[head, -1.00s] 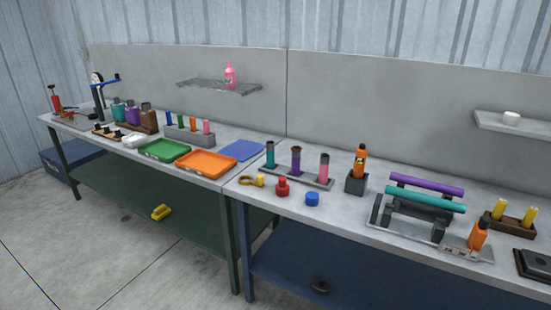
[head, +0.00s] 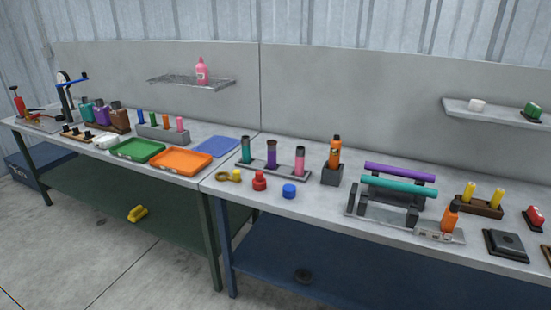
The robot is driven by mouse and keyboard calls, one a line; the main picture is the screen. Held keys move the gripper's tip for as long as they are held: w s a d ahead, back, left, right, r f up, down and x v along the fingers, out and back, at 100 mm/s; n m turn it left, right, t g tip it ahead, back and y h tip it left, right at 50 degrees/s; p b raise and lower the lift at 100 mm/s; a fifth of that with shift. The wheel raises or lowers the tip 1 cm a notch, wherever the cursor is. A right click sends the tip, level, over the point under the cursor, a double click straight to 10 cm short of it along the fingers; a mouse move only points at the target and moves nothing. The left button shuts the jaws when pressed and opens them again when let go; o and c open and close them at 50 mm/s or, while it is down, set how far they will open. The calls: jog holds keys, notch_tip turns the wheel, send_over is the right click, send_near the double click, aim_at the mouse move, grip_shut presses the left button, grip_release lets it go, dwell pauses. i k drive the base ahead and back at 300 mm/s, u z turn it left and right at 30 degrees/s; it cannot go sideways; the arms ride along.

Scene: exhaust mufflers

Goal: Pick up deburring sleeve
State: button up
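No object is marked plainly as the deburring sleeve, and I cannot tell which one it is. Sleeve-like pieces on the right bench are the teal (head: 246,150), purple (head: 271,154) and pink (head: 300,161) upright cylinders in a grey rack. Small pieces lie in front of them: a yellow ring-like piece (head: 229,176), a red knob-like piece (head: 259,181) and a blue ring or cap (head: 289,191). Several small coloured cylinders stand in a grey block (head: 163,133) on the left bench. My gripper is not in view.
A green tray (head: 137,149) and an orange tray (head: 181,160) sit on the left bench. A stand with purple (head: 400,171) and teal (head: 398,187) tubes fills the right bench's middle. A yellow object (head: 138,213) lies on the lower left shelf. Floor in front is clear.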

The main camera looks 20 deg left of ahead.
aim_at(259, 184)
jog(key=u, duration=1.25)
